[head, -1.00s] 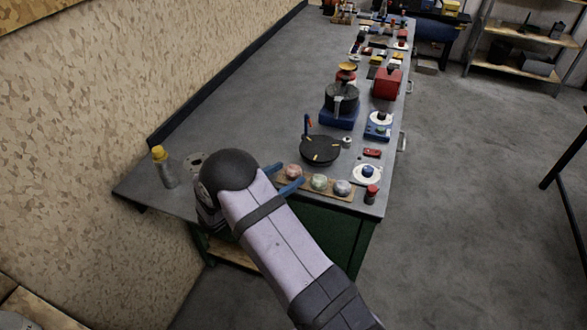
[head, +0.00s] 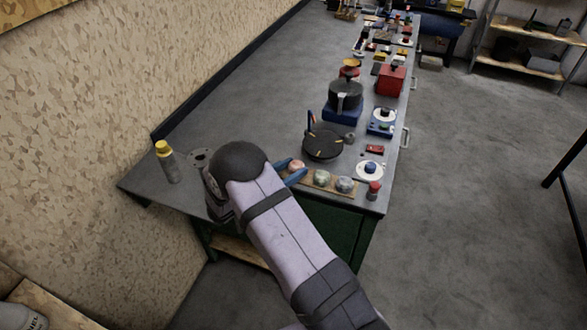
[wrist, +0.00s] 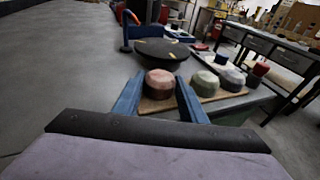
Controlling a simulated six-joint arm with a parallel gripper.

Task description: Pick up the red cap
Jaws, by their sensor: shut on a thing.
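The red cap (head: 297,165) is a round, dull pinkish-red piece at the left end of a narrow wooden board (head: 328,188). In the wrist view the red cap (wrist: 160,82) sits between the two blue fingers, upright, low over the board (wrist: 150,106). My gripper (wrist: 160,88) is shut on the red cap, one finger on each side. A green cap (head: 321,177) and a grey-white cap (head: 345,185) stand to its right in the same row. In the head view, my arm and fingers hide part of the red cap.
A black round plate (head: 323,145) stands just behind the board. A small dark-red cylinder (head: 374,190) stands near the bench's right edge. A yellow-topped bottle (head: 167,162) stands at the left. The bench (head: 235,95) is clear at back left.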

